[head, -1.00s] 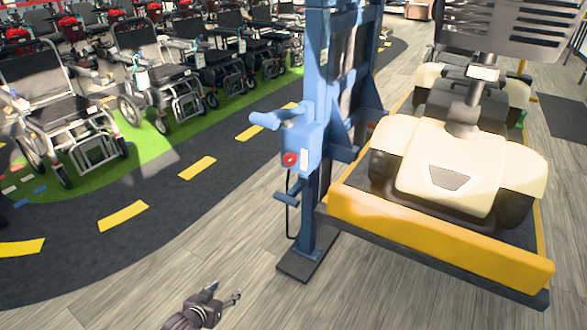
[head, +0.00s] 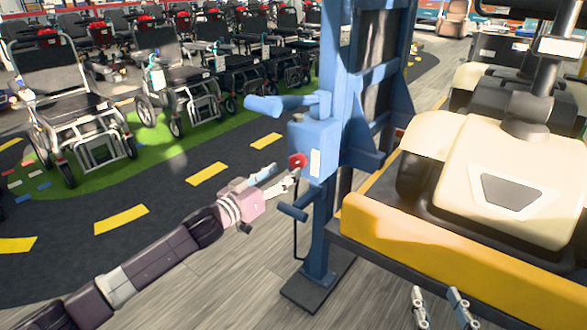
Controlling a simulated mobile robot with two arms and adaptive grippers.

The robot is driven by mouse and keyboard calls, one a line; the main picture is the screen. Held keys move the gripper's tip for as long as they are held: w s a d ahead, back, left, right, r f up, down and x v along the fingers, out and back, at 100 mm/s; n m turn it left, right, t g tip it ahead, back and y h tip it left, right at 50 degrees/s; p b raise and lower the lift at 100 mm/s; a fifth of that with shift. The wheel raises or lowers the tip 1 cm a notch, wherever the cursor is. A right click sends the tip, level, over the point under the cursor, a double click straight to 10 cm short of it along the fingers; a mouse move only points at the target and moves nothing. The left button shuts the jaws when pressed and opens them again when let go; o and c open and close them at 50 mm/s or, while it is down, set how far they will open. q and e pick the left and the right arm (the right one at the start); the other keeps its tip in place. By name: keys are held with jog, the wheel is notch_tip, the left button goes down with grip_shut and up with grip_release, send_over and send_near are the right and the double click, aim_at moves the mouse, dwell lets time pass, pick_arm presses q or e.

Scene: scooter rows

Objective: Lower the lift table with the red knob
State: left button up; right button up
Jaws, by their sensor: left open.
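The red knob (head: 297,161) sits on the front of a blue control box (head: 316,142) on the blue lift column (head: 343,75). The lift table (head: 450,257), with its yellow front edge, stands raised above the floor to the right of the column. A cream scooter (head: 510,180) is on it. My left gripper (head: 286,172) is open at the knob, with one fingertip just below it; I cannot tell whether they touch. My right gripper (head: 440,292) is open and empty at the bottom edge, in front of the table.
A blue handle (head: 275,105) sticks out left above the knob, and a blue lever (head: 293,211) sticks out below it. A black cable hangs under the box. Wheelchairs (head: 75,105) stand in rows at the left. The wood floor in front is clear.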

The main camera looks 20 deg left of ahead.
aim_at(295, 164)
pick_arm(q)
jog(key=x, duration=0.4)
jog(key=shift+w+f+b, duration=0.1)
jog(key=shift+w+b, duration=0.05)
jog(key=shift+b, duration=0.25)
jog(key=shift+w+d, duration=0.15)
jog(key=shift+w, duration=0.2)
pick_arm(e)
notch_tip(295, 164, up, 6)
jog(key=t+y, duration=0.1)
jog(key=t, duration=0.2)
jog(key=shift+a, duration=0.4)
